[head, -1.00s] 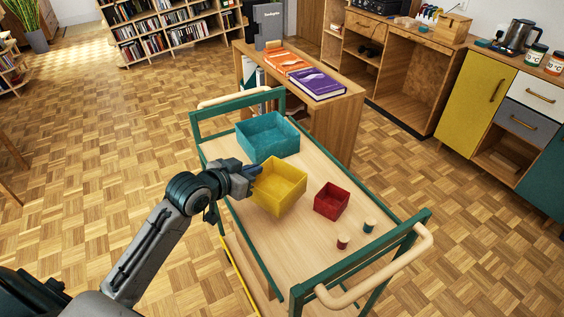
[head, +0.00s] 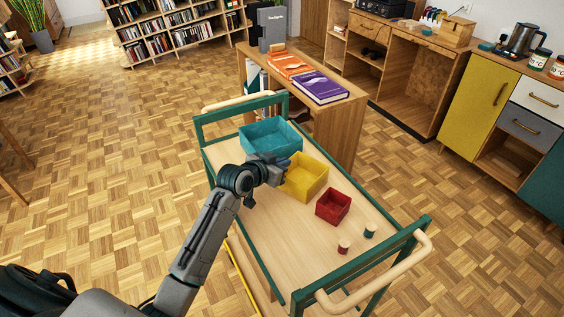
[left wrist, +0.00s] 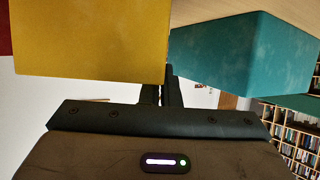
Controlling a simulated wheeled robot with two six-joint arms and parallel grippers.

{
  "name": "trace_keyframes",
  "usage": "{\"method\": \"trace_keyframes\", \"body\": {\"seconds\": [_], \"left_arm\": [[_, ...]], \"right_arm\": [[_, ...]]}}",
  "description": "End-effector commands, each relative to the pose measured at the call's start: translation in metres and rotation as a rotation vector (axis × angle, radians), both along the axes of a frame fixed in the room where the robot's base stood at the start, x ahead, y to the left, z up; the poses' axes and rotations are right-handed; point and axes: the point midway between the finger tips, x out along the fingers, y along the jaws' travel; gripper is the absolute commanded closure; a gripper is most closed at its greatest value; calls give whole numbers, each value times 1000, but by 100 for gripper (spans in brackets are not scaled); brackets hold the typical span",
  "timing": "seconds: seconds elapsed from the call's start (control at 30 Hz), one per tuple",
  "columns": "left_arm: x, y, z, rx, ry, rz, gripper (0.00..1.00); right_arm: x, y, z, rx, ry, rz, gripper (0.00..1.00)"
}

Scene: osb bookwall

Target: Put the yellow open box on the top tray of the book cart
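The yellow open box (head: 307,179) is over the top tray (head: 282,238) of the book cart, between the teal open box (head: 268,138) and the red open box (head: 333,207). I cannot tell whether its base touches the tray. My left gripper (head: 284,172) is at its left side, with the fingers partly hidden, and appears shut on its wall. In the left wrist view, the yellow box (left wrist: 90,40) covers part of the fingers (left wrist: 166,88), and the teal box (left wrist: 240,55) is close on the right. My right gripper is not in view.
Two small round pieces, one red (head: 344,247) and one green (head: 370,230), stand near the tray's front end. The tray's near left part is bare. Green end frames with pale handles (head: 370,283) bound the cart. A wooden desk with books (head: 320,88) stands behind it.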

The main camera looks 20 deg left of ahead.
Motion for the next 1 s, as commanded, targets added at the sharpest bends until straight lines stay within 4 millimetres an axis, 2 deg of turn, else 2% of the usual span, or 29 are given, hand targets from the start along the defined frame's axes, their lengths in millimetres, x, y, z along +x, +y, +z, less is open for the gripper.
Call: {"method": "trace_keyframes", "body": {"seconds": [0.23, 0.37, 0.73, 0.87, 1.0], "left_arm": [[0, 0, -2, 0, -1, 0, 100], [0, 0, -2, 1, -1, 0, 76], [-1, 1, 2, 1, -1, 1, 76], [-17, 6, 8, 4, -3, 0, 76], [-45, 14, 19, 8, -2, 0, 76]], "right_arm": [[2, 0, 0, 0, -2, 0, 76], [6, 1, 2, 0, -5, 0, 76], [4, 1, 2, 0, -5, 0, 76], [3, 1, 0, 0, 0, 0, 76], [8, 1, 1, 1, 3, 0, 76]]}}
